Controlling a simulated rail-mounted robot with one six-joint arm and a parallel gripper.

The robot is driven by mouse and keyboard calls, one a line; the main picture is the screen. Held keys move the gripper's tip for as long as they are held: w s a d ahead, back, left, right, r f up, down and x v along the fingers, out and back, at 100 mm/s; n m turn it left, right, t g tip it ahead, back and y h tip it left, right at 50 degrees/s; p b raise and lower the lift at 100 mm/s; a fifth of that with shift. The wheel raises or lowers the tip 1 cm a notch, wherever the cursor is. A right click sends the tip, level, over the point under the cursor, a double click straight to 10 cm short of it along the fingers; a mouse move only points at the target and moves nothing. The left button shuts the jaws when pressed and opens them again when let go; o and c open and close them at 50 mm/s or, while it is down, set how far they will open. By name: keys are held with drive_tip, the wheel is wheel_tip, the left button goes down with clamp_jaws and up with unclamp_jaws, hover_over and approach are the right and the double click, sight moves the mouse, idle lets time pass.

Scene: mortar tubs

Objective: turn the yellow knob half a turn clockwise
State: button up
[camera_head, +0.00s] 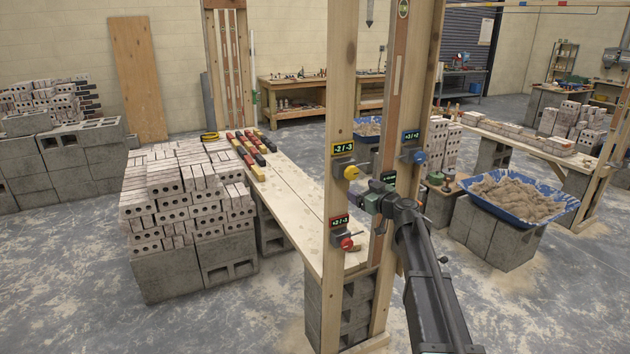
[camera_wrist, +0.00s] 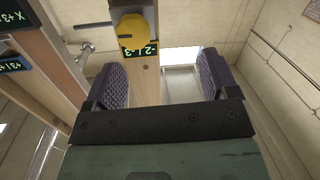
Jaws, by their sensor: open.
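The yellow knob (camera_head: 351,172) sits on the front wooden post, just under a small yellow-framed display (camera_head: 343,148) that seems to read -2/-3. In the wrist view the yellow knob (camera_wrist: 133,27) and its display (camera_wrist: 140,50) appear upside down at the top, left of centre. My gripper (camera_head: 356,200) is just below the knob in the head view. In the wrist view my gripper (camera_wrist: 160,62) has its two dark ribbed fingers wide apart with nothing between them. The knob lies beyond the fingertips, nearer the left finger's side, and I see no contact.
A red knob (camera_head: 346,242) with a display sits lower on the same post. A blue knob (camera_head: 419,157) is on the rear post. A green-lit display (camera_head: 389,177) is partly hidden behind my arm. A blue tub of sand (camera_head: 514,200) stands on blocks to the right.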

sight(353, 174)
drive_tip(key=w, duration=0.3)
drive_tip(key=w+a+n+t+h, duration=0.1)
drive_tip(key=w, duration=0.3)
drive_tip(key=w+a+r+n, duration=0.1)
drive_tip(key=w, duration=0.3)
drive_tip(key=shift+w+t+h, duration=0.1)
drive_tip(key=shift+t+h, duration=0.2)
drive_tip(key=shift+t, duration=0.1)
drive_tip(key=c, duration=0.9)
drive_tip(key=shift+m, duration=0.3)
